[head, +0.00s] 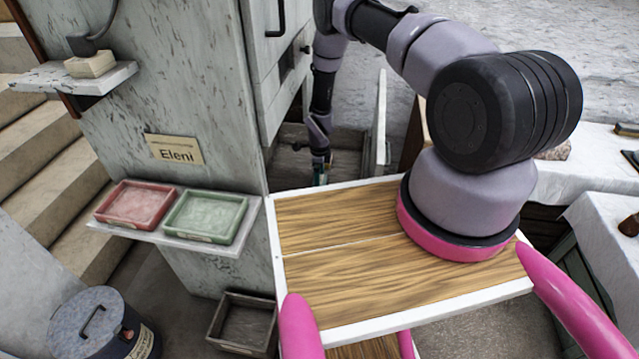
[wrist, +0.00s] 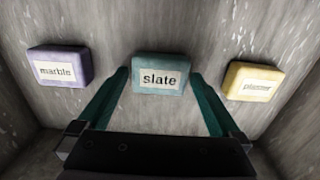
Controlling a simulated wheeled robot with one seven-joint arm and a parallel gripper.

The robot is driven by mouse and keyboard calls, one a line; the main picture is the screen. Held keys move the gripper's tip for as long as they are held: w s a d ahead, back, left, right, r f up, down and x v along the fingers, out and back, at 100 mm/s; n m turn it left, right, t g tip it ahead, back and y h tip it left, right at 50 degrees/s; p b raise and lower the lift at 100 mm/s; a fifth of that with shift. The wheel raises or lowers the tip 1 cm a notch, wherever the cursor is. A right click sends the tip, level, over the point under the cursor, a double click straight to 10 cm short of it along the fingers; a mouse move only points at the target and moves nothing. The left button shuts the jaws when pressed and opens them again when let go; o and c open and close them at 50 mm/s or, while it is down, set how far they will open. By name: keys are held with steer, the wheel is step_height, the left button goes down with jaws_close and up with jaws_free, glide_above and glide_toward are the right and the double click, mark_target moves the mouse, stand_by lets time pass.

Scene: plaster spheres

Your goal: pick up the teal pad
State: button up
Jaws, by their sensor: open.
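The teal pad (wrist: 160,70) bears a label reading "slate". In the wrist view it lies on a grey worn surface, between a purple pad (wrist: 61,86) labelled "marble" on the left and a yellow pad (wrist: 256,94) labelled "plaster" on the right. My gripper (wrist: 160,77) is open, with a finger on either side of the teal pad in the picture. I cannot tell how far the fingertips are from its surface. In the head view my gripper (head: 321,174) is small, low inside the cabinet area; the pads cannot be made out there.
Grey walls (wrist: 22,118) enclose the pads at the sides. In the head view, a cabinet (head: 272,70) stands left of my arm. A shelf (head: 180,240) holds a red tray (head: 136,205) and a green tray (head: 205,217). A lidded bin (head: 98,325) stands at lower left.

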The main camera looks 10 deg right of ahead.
steer(key=shift+f, duration=0.15)
steer(key=c, duration=1.1)
steer(key=shift+o, duration=0.2)
step_height(320, 180, up, 10)
steer(key=o, duration=0.7)
steer(key=shift+c, duration=0.2)
steer(key=c, duration=0.8)
